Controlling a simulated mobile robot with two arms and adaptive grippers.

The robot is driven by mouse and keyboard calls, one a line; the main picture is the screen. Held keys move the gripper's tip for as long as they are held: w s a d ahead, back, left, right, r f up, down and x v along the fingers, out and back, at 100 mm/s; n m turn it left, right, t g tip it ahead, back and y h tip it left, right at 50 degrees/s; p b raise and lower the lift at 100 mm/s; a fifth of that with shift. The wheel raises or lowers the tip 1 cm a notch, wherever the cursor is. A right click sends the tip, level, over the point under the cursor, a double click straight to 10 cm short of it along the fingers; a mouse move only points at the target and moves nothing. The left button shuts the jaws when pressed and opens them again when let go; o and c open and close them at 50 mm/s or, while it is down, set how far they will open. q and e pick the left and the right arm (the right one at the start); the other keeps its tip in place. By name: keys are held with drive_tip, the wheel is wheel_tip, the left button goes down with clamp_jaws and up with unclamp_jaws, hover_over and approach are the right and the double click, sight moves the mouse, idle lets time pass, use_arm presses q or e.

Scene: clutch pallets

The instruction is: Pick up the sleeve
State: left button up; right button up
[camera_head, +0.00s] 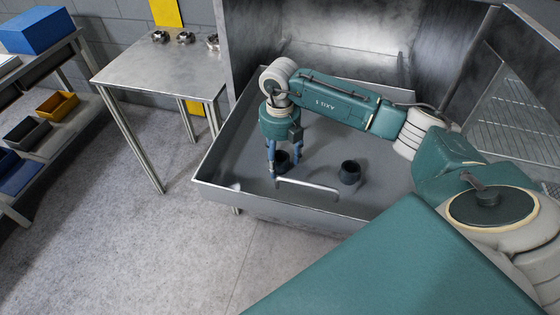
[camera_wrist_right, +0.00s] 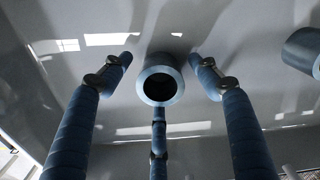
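A dark hollow sleeve (camera_head: 283,159) stands in the metal tray (camera_head: 330,214) below my right gripper (camera_head: 281,162). In the right wrist view the sleeve (camera_wrist_right: 160,84) shows its round open end between the blue fingers of my right gripper (camera_wrist_right: 160,75). The fingers are spread around it, and gaps show between them and its wall. A second dark sleeve (camera_head: 349,172) stands to the right in the tray; part of it also shows at the right edge of the right wrist view (camera_wrist_right: 303,50). My left gripper is not in view.
The tray has raised walls and a bar-like handle (camera_head: 308,187) near its front side. A metal table (camera_head: 150,70) with several small metal parts (camera_head: 185,38) stands to the left. A shelf with bins (camera_head: 58,104) is at the far left. A mesh panel (camera_head: 510,110) stands right.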

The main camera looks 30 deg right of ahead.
drive_tip(key=c, duration=1.3)
drive_tip(key=shift+r, duration=0.1)
clamp_jaws()
drive_tip(key=shift+r, duration=0.1)
